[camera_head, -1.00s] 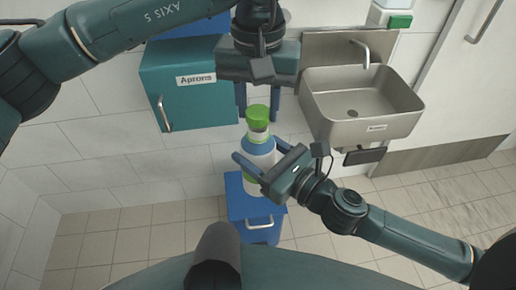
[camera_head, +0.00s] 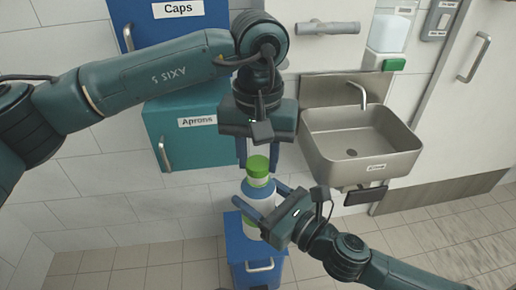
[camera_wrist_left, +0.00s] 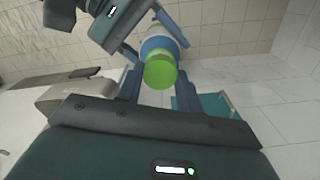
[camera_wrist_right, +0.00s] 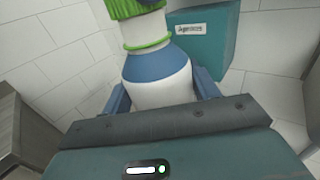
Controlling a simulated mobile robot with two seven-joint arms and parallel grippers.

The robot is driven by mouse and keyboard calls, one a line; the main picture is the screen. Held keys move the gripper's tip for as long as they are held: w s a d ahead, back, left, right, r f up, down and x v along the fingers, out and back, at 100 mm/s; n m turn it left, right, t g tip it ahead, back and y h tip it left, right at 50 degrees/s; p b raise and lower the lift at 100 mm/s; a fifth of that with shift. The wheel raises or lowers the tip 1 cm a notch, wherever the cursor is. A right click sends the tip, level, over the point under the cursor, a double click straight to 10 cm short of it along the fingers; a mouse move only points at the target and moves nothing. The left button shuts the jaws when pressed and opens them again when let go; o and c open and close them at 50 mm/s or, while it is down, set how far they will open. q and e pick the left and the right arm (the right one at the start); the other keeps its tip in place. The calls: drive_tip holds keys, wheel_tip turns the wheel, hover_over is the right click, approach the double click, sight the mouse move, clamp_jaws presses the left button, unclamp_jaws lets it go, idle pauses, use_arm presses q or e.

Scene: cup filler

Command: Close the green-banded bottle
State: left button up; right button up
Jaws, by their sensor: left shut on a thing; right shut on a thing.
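The green-banded bottle (camera_head: 257,197) is white with a blue shoulder and a green ring at its neck; it stands nearly upright in mid-air. My right gripper (camera_head: 258,192) is shut around its body, also seen in the right wrist view (camera_wrist_right: 160,90). A green cap (camera_head: 257,166) is at the mouth, in line with the bottle; the left wrist view shows its top (camera_wrist_left: 160,73). My left gripper (camera_head: 258,160) comes from above and is shut on the cap. White neck shows below the cap. I cannot tell whether the cap is fully seated.
A blue bin (camera_head: 256,272) with a handle stands below the bottle. A teal Aprons cabinet (camera_head: 190,135) is on the wall behind. A steel sink (camera_head: 362,140) is to the right, with a soap dispenser (camera_head: 388,32) above. Open tiled floor (camera_head: 430,250) lies at the lower right.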

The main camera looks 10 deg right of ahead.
use_arm(q)
drive_tip(key=shift+f, duration=0.65)
idle(0.4)
use_arm(e)
clamp_jaws()
use_arm(q)
drive_tip(key=m, duration=0.4)
drive_tip(key=shift+m, duration=0.4)
drive_tip(key=m, duration=0.5)
drive_tip(key=o, duration=1)
drive_tip(key=shift+c, duration=0.2)
